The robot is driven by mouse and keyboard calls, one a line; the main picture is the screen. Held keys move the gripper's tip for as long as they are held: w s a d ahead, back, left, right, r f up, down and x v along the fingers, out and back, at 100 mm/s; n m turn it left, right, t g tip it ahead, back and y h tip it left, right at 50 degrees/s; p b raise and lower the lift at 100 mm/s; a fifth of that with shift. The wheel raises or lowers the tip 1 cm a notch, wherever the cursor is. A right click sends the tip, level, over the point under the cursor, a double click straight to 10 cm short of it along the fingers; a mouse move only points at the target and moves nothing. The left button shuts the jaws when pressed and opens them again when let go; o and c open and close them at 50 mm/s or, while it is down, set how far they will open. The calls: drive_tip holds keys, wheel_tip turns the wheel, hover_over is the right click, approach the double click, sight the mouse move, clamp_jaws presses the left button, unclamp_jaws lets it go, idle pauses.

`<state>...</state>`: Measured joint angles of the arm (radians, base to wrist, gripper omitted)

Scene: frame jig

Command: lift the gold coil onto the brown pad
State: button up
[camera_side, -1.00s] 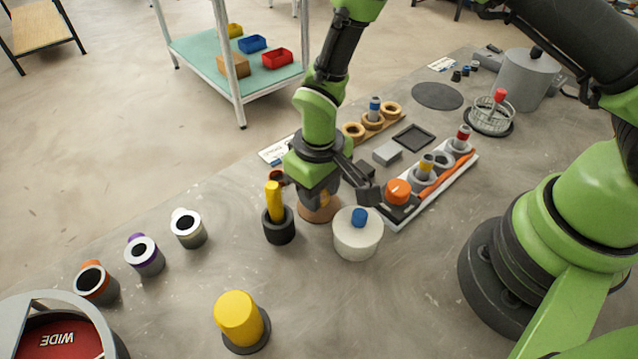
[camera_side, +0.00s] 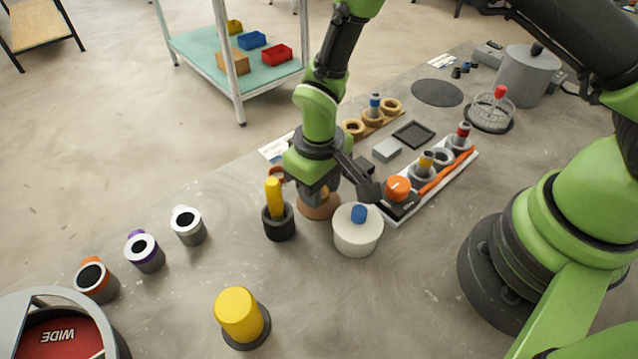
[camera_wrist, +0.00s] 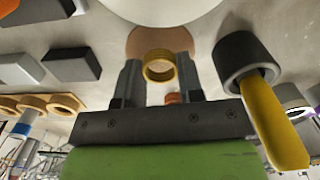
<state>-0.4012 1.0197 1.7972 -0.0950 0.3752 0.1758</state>
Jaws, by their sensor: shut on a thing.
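The gold coil (camera_wrist: 159,66) is a small open ring between the two fingers of my gripper (camera_wrist: 158,80) in the wrist view. My gripper is shut on it. The brown pad (camera_wrist: 145,40) is a flat round disc behind the coil in that view, and the coil overlaps its near edge. In the side view my gripper (camera_side: 320,190) is over the brown pad (camera_side: 318,210), with only a bit of the coil showing by the fingers. I cannot tell whether the coil touches the pad.
A white round pot with a blue knob (camera_side: 357,232) stands close to the pad's right. A black cup with a yellow handle (camera_side: 278,222) stands close to its left. A white tray (camera_side: 462,172) with several parts lies to the right.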

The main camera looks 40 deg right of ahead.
drive_tip(key=shift+f, duration=0.1)
drive_tip(key=shift+f, duration=0.4)
drive_tip(key=o, duration=1.2)
drive_tip(key=shift+c, duration=0.2)
drive_tip(key=shift+r, duration=0.15)
drive_tip(key=shift+r, duration=0.65)
wheel_tip(320, 180, up, 7)
